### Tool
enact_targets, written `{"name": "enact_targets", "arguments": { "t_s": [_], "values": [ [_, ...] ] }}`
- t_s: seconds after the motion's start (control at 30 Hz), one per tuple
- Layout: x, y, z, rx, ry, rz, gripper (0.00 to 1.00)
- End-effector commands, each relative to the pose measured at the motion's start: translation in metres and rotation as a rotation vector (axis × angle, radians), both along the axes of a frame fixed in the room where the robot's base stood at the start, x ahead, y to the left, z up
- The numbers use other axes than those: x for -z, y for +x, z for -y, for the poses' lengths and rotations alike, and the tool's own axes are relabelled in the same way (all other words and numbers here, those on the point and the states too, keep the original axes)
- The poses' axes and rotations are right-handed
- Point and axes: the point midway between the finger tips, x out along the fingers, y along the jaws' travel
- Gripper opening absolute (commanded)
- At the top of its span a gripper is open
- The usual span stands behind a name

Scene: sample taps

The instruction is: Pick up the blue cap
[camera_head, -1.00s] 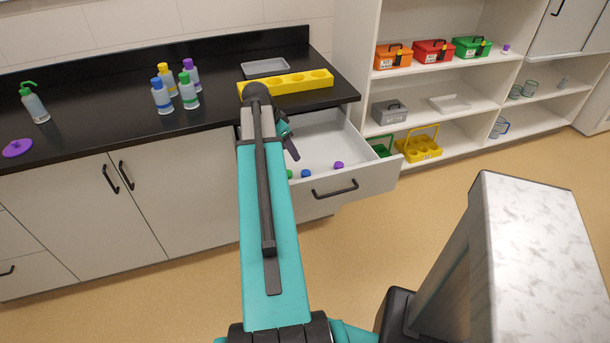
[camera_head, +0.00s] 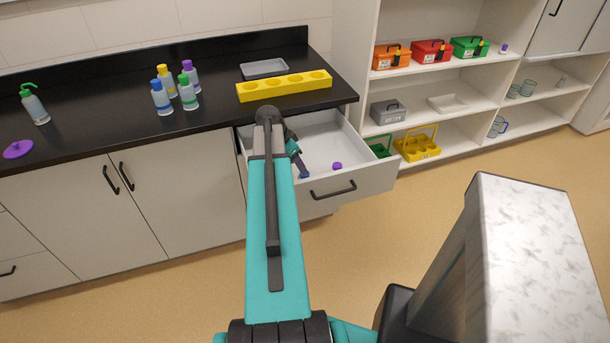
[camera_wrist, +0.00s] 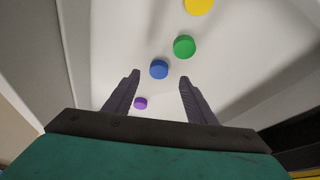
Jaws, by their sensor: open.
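The blue cap (camera_wrist: 159,69) lies on the floor of the open white drawer (camera_head: 365,173). In the wrist view it is just beyond the fingertips of my gripper (camera_wrist: 158,77), roughly midway between their lines. A green cap (camera_wrist: 184,46) lies right of and beyond the blue cap. A yellow cap (camera_wrist: 199,5) is farther off at the top edge. A purple cap (camera_wrist: 140,103) lies nearer, between the fingers' lines.
The drawer walls (camera_wrist: 99,50) stand close around my gripper. On the black counter (camera_head: 110,120) above are several bottles (camera_head: 163,97), a yellow rack (camera_head: 285,85) and a grey tray (camera_head: 264,68). An open shelf (camera_head: 450,90) stands to the right.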

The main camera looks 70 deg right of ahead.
Motion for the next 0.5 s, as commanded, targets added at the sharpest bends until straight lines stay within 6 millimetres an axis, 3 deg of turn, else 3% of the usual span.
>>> {"name": "enact_targets", "arguments": {
  "t_s": [0.5],
  "values": [
    [0.0038,-0.0024,0.0023,0.001,0.000,0.000,0.51]
  ]
}}
